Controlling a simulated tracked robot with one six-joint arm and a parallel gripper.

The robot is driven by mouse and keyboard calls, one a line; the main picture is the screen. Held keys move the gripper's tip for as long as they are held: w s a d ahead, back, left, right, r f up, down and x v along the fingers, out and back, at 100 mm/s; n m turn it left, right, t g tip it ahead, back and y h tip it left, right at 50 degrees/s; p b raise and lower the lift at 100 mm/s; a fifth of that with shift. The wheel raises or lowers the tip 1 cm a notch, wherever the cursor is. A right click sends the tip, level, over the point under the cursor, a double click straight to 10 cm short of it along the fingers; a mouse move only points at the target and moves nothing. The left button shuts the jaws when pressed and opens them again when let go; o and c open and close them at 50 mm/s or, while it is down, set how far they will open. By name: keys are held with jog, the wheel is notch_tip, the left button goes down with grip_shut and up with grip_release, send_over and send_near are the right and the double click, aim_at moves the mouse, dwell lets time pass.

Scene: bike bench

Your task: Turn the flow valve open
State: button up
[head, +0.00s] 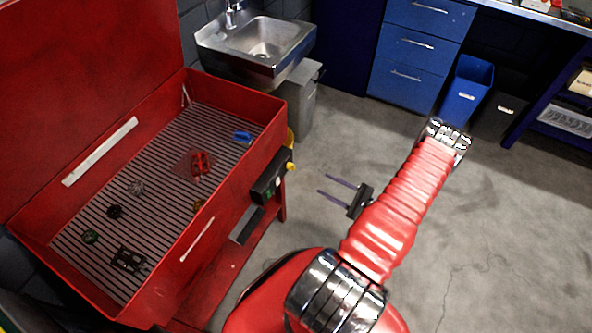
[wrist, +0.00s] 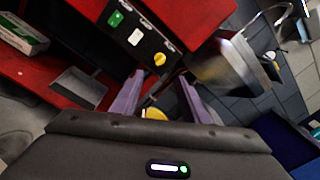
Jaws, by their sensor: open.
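A black control box (head: 270,175) is fixed to the front of the red parts washer, with a yellow knob (head: 291,167) at its right end. In the wrist view the box (wrist: 148,47) carries a green part, a white part and the round yellow knob (wrist: 160,60). Which part is the flow valve is not labelled legibly; the yellow knob looks like it. My gripper (head: 324,184) is open and empty, to the right of the box and apart from it. In the wrist view its two fingers (wrist: 161,77) point toward the knob, which shows just beyond the tips.
The washer's slatted basin (head: 85,235) holds several small parts. A steel sink (head: 262,38) and grey bin (head: 302,95) stand behind. Blue drawers (head: 420,42) and a blue bin (head: 466,85) are at the back right. The concrete floor right of the washer is open.

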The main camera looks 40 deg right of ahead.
aim_at(294, 169)
jog(key=x, duration=1.4)
jog(key=shift+s, duration=0.1)
jog(key=shift+c, duration=0.3)
jog(key=shift+f, duration=0.1)
grip_shut()
